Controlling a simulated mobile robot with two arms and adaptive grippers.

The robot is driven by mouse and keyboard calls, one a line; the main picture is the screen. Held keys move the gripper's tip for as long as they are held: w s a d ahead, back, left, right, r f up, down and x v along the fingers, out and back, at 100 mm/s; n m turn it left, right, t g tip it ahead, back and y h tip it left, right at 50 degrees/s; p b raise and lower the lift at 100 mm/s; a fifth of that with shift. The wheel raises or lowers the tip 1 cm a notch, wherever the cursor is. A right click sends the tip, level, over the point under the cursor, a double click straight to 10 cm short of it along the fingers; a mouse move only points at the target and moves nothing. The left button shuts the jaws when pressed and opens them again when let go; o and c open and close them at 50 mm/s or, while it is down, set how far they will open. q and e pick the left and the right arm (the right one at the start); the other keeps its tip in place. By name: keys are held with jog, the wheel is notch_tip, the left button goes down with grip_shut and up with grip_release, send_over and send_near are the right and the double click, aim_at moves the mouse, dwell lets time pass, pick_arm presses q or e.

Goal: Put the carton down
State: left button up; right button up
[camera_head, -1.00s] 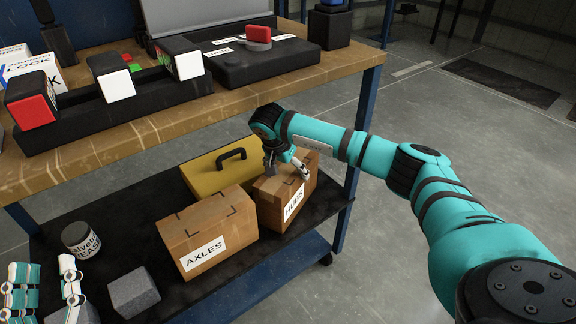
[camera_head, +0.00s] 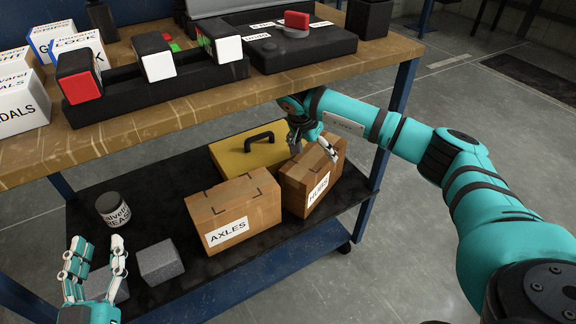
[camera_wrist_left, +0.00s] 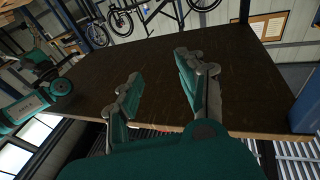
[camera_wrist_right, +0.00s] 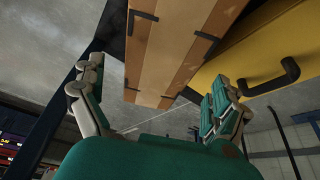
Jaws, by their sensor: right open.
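The brown HUBS carton (camera_head: 312,180) stands upright on the dark lower shelf (camera_head: 165,200), to the right of the brown AXLES carton (camera_head: 235,212). My right gripper (camera_head: 314,148) is at the top of the HUBS carton with its fingers apart. In the right wrist view the carton (camera_wrist_right: 165,55) shows ahead of the open fingers (camera_wrist_right: 155,90); contact cannot be told. My left gripper (camera_head: 97,250) is open and empty in front of the shelf's left part. Its spread fingers also show in the left wrist view (camera_wrist_left: 160,85).
A yellow case (camera_head: 245,155) with a black handle lies behind the cartons. A grease tin (camera_head: 113,210) and a grey block (camera_head: 160,262) are to the left. The wooden bench top (camera_head: 200,112) overhangs the shelf. A blue post (camera_head: 395,120) is close right of the HUBS carton.

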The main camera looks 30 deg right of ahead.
pick_arm(q)
notch_tip(320, 180, down, 10)
jog(key=s+a+g+y+p, duration=0.2)
jog(key=g, duration=0.4)
jog(key=shift+r, duration=0.2)
pick_arm(e)
jog(key=s+a, duration=0.5)
jog(key=a, duration=0.6)
jog(key=shift+s+r, duration=0.25)
jog(key=shift+r, duration=0.2)
jog(key=shift+a, duration=0.1)
